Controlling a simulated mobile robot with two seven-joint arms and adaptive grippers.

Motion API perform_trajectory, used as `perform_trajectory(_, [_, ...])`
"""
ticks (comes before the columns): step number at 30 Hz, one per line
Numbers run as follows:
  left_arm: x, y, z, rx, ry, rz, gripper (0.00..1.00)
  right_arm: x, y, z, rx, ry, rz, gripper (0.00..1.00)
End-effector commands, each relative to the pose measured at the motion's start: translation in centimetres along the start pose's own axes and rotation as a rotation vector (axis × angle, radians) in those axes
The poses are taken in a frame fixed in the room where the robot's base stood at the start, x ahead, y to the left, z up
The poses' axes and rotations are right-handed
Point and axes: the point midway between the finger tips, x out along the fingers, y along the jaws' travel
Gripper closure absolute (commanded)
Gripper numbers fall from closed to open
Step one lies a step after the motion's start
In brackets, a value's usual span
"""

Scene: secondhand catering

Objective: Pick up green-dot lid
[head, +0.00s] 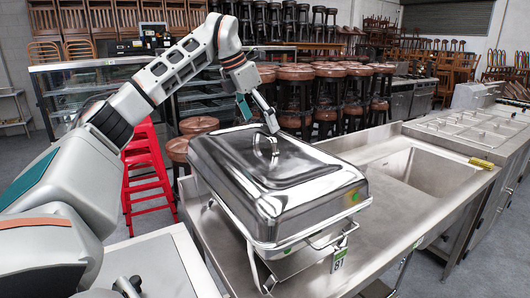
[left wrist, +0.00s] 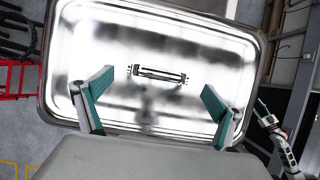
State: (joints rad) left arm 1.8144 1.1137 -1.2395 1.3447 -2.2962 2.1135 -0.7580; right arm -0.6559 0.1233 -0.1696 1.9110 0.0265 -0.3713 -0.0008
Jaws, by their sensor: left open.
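The green-dot lid (head: 270,175) is a shiny steel rectangular lid with a bar handle (head: 265,144) on top. It sits closed on a chafing dish, with a green dot (head: 355,197) on its front right corner. My left gripper (head: 258,115) is above the lid, open and empty. In the left wrist view the lid (left wrist: 210,40) fills most of the picture. The left gripper's fingers (left wrist: 157,84) stand apart there, with the handle (left wrist: 160,74) between and beyond them, its bar running along the finger gap. Part of my right arm shows at that view's right edge; its jaw opening is unclear.
The chafing dish stands on a steel counter (head: 385,226) with a sink (head: 428,170) to its right. A small tag (head: 339,256) hangs at its front. Red steps (head: 147,180) and brown stools (head: 300,75) stand behind. Bare counter lies between dish and sink.

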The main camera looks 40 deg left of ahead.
Motion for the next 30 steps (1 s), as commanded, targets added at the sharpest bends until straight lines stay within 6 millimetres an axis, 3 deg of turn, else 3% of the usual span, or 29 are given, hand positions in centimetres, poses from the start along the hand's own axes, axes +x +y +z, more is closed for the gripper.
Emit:
perform_trajectory(12, [4.9, -0.2, -0.5, -0.002, 0.001, -0.001, 0.06, -0.1, -0.2, 0.0, 0.003, -0.001, -0.002, 0.6])
perform_trajectory(20, [5.2, -0.2, -0.4, -0.001, -0.002, 0.0, 0.06, 0.0, -0.4, -0.2, 0.008, 0.001, -0.003, 0.6])
perform_trajectory(23, [5.2, -0.2, -0.4, -0.001, -0.001, 0.0, 0.27, 0.0, -0.4, -0.2, 0.008, 0.001, -0.003, 0.6])
perform_trajectory(29, [5.2, -0.2, -0.4, -0.001, -0.001, 0.0, 0.79, 0.1, -0.4, -0.3, 0.007, 0.003, -0.003, 0.6])
perform_trajectory(30, [4.9, -0.2, -0.2, 0.0, -0.008, 0.001, 0.82, 0.1, -0.4, -0.3, 0.007, 0.003, -0.002, 0.6])
